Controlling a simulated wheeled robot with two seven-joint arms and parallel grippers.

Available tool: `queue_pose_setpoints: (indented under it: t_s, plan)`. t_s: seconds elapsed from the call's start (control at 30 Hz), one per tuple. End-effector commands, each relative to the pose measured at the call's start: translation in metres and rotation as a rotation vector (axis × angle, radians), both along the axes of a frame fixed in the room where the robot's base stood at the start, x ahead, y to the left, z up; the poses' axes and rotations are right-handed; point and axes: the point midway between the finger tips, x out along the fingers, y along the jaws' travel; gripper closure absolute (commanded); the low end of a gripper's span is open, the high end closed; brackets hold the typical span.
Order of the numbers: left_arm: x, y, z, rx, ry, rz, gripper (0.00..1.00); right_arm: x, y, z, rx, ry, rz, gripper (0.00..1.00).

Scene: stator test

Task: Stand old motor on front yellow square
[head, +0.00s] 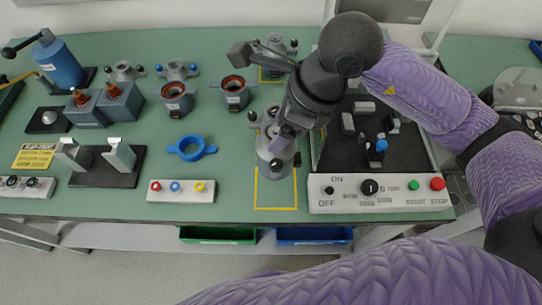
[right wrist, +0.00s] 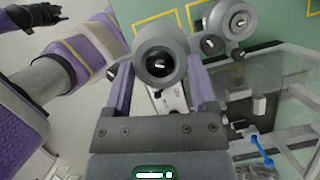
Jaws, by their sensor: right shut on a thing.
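My right gripper (head: 281,143) is shut on a grey cylindrical motor (head: 275,166). In the right wrist view the motor (right wrist: 160,62) sits between the two fingers, its round end with a dark centre facing the camera. In the head view it overlaps the back part of the front yellow square (head: 275,208); I cannot tell whether it touches the table. Another grey motor (right wrist: 238,20) is close beside it in the right wrist view. A dark gripper-like end (right wrist: 35,16) of my left arm shows at the upper left there; its jaws are unclear.
The control panel (head: 380,203) with test bed stands just right of the front square. A back yellow square (head: 262,77) lies behind my arm. Left are a blue ring (head: 190,148), a three-button strip (head: 180,198) and several motor housings (head: 176,95). Green (head: 217,235) and blue (head: 313,235) bins sit below the edge.

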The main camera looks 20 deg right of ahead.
Motion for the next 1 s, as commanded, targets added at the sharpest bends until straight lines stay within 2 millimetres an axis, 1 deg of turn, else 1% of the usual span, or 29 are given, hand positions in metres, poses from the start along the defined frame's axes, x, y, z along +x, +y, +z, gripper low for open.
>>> queue_pose_setpoints:
  t_s: [0.03,0.1,0.2,0.33,0.43,0.5,0.7,0.8,0.83,0.93,1.0]
  plan:
    - [-0.002,-0.001,-0.006,-0.001,0.004,0.001,0.51,-0.001,0.0,-0.016,-0.001,0.008,-0.004,1.0]
    - [-0.006,-0.001,-0.011,-0.001,0.012,0.001,0.51,-0.001,0.0,-0.033,-0.001,0.008,-0.005,1.0]
    - [-0.01,-0.001,-0.015,-0.002,0.02,0.001,0.51,-0.001,0.0,-0.048,-0.001,0.005,-0.004,1.0]
    - [-0.012,-0.001,-0.018,-0.003,0.023,0.002,0.51,-0.001,0.0,-0.062,-0.001,0.004,-0.001,1.0]
    - [-0.012,-0.001,-0.024,-0.003,0.025,0.002,0.51,-0.001,0.0,-0.081,-0.001,0.006,-0.002,1.0]
    - [-0.013,-0.001,-0.026,-0.003,0.026,0.002,0.51,-0.001,0.0,-0.09,0.0,0.004,-0.001,1.0]
    - [-0.012,-0.001,-0.024,-0.002,0.025,0.001,0.51,0.0,0.0,-0.088,-0.001,0.0,0.0,1.0]
    - [-0.012,0.0,-0.027,-0.001,0.025,0.001,0.51,0.0,0.0,-0.091,-0.001,0.002,0.0,1.0]
    - [-0.012,0.0,-0.026,-0.001,0.025,0.0,0.51,-0.001,0.0,-0.091,-0.003,0.003,0.001,0.23]
    - [-0.011,0.001,-0.026,-0.001,0.024,0.0,0.51,-0.001,0.0,-0.09,-0.003,0.003,0.001,0.02]
    - [-0.011,0.001,-0.026,0.0,0.024,0.0,0.51,-0.001,0.0,-0.09,-0.003,0.003,0.001,0.0]
